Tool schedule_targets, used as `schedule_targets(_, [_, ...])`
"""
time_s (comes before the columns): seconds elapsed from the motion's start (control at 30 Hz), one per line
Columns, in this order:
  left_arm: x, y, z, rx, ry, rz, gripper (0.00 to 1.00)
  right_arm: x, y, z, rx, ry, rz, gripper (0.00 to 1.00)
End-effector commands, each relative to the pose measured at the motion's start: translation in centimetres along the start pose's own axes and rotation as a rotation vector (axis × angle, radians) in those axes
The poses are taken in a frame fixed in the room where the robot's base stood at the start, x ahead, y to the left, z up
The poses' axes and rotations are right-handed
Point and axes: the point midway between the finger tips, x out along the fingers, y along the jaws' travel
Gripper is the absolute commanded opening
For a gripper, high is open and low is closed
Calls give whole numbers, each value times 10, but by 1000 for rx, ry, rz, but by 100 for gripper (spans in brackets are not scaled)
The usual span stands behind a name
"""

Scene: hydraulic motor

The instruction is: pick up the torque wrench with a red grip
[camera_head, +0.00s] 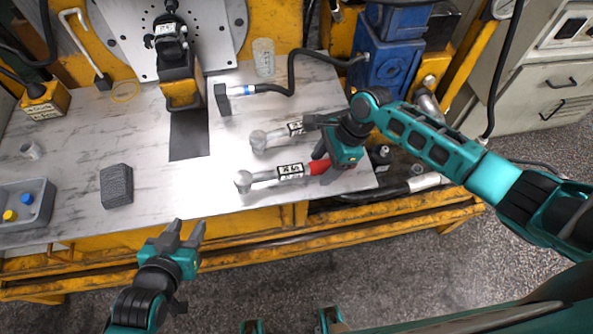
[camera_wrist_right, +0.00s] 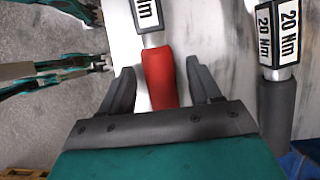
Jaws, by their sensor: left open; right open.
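The torque wrench with a red grip (camera_head: 318,167) lies on the marble-patterned table near its front edge, its round head to the left and a white label on its shaft. The right wrist view shows its red grip (camera_wrist_right: 160,78) between the two fingers of my right gripper (camera_wrist_right: 161,82). My right gripper (camera_head: 316,137) is open, over the handle end; I cannot tell whether the fingers touch the grip. A second torque wrench (camera_head: 272,136) with a dark grip (camera_wrist_right: 275,108) lies just behind it, partly hidden by my gripper. My left gripper (camera_head: 186,233) is open and empty in front of the table.
A dark grey block (camera_head: 116,186) and a grey tray (camera_head: 42,190) with blue and yellow parts are on the left of the table (camera_head: 150,130). A clear beaker (camera_head: 263,58) and a black hose (camera_head: 292,72) are at the back. A yellow beam (camera_head: 250,243) runs along the front.

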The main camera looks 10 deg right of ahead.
Motion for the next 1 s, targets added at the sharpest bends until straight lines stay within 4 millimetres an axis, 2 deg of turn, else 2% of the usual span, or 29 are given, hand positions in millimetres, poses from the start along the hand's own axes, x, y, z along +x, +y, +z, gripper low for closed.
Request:
schedule_targets(0.23, [1, -1, -4, 1, 8, -1, 43, 1, 0, 0, -1, 0, -1, 62])
schedule_targets(0.87, [2, -1, -5, 1, 10, -1, 43, 1, 0, 0, -1, 1, -1, 2])
schedule_targets(1.0, [1, 0, -3, 1, 7, -1, 43, 1, 0, 0, -1, 1, -1, 0])
